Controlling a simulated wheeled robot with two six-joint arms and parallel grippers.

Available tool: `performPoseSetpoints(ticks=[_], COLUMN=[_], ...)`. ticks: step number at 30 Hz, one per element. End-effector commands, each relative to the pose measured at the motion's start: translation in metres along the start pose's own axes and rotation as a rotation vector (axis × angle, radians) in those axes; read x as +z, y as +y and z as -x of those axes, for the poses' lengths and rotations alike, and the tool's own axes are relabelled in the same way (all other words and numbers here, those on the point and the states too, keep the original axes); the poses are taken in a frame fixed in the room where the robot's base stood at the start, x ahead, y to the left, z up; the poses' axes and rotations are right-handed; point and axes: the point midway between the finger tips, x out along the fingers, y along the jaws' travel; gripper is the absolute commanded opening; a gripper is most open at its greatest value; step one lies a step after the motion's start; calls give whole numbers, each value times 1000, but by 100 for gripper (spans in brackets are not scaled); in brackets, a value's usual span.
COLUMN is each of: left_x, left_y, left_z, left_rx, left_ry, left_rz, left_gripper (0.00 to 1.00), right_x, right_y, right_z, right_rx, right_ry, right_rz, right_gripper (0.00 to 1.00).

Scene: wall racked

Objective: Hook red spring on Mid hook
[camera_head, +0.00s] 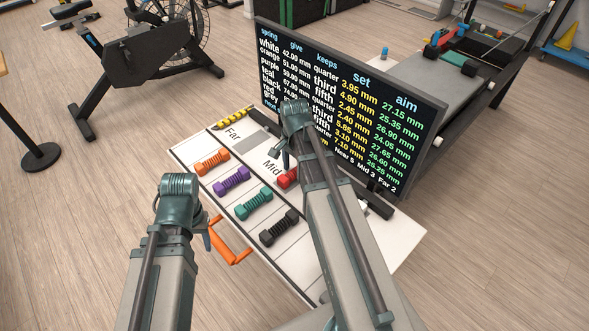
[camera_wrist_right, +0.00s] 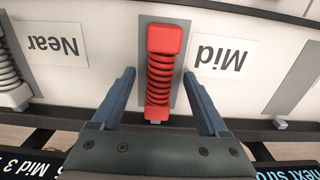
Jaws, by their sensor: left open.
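The red spring (camera_head: 288,178) lies by the Mid label (camera_head: 270,167) on the white board, partly hidden by my right arm. In the right wrist view the red spring (camera_wrist_right: 160,72) spans a grey strip next to the Mid label (camera_wrist_right: 222,55). The hook itself cannot be made out. My right gripper (camera_wrist_right: 160,78) is open, with one finger on each side of the spring and a visible gap on both sides. It also shows in the head view (camera_head: 281,152). My left gripper (camera_head: 206,238) is open and empty near the board's left edge, its fingers partly hidden.
Orange (camera_head: 212,162), purple (camera_head: 231,180), teal (camera_head: 253,204) and black (camera_head: 279,227) springs lie on the board (camera_head: 192,150). A pale spring (camera_wrist_right: 8,78) is by the Near label (camera_wrist_right: 55,46). A dark screen (camera_head: 345,100) stands behind. An orange handle-like part (camera_head: 228,247) is at the left edge.

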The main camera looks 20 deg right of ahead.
Motion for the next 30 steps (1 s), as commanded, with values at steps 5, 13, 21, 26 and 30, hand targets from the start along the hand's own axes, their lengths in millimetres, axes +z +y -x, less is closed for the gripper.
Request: performPoseSetpoints(ticks=[5,13,21,26,30], left_x=[0,0,1,2,3], left_y=[0,0,-1,-3,-4], left_z=[0,0,10,28,45], left_rx=[0,0,0,0,0], left_ry=[0,0,0,0,0], left_rz=[0,0,0,0,0], left_gripper=[50,50,50,50,50], right_x=[0,0,0,0,0], right_y=[0,0,0,0,0], right_z=[0,0,10,29,45], right_rx=[0,0,0,0,0], right_ry=[0,0,0,0,0], right_rz=[0,0,0,0,0], right_gripper=[77,77,77,77,77])
